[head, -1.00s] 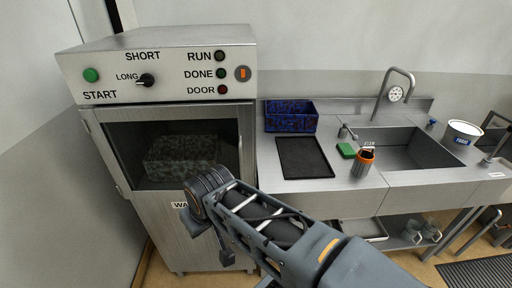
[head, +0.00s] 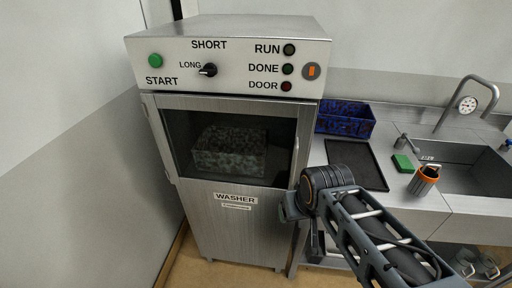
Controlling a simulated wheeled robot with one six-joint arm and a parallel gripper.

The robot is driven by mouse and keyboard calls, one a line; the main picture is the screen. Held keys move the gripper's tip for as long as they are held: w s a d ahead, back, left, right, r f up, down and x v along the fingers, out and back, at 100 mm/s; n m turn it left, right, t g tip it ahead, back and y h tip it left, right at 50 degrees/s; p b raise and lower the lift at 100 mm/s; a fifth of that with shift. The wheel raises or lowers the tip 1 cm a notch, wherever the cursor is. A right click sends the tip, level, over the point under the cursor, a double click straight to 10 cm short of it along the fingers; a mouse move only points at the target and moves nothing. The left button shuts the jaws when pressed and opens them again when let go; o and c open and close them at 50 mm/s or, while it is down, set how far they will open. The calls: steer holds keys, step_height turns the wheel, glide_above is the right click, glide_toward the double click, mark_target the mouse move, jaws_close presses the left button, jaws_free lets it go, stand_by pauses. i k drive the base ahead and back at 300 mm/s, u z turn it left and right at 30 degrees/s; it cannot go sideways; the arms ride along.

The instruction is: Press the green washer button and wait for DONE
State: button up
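The washer (head: 236,235) is a steel cabinet at the left centre, with its glazed door closed. The green START button (head: 155,61) is at the upper left of its panel, uncovered. The RUN lamp (head: 289,49), DONE lamp (head: 288,69) and DOOR lamp (head: 286,86) look dark. A black LONG/SHORT knob (head: 208,70) sits between the button and lamps. A speckled grey-green load (head: 230,152) shows behind the door glass. My gripper (head: 292,208) is low, in front of the washer's right edge, well below and right of the button. Its fingers are mostly hidden by my wrist.
An orange-marked fitting (head: 311,72) is at the panel's right end. Right of the washer, a steel counter holds a blue crate (head: 346,120), black mat (head: 357,164), green sponge (head: 402,162), orange-rimmed cup (head: 424,180) and sink (head: 465,160). The space before the button looks clear.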

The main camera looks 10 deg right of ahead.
mark_target(155, 60)
steer(key=u, duration=0.55)
steer(key=k, duration=0.65)
steer(key=u, duration=0.85)
steer(key=i, duration=1.05)
steer(key=u, duration=0.05)
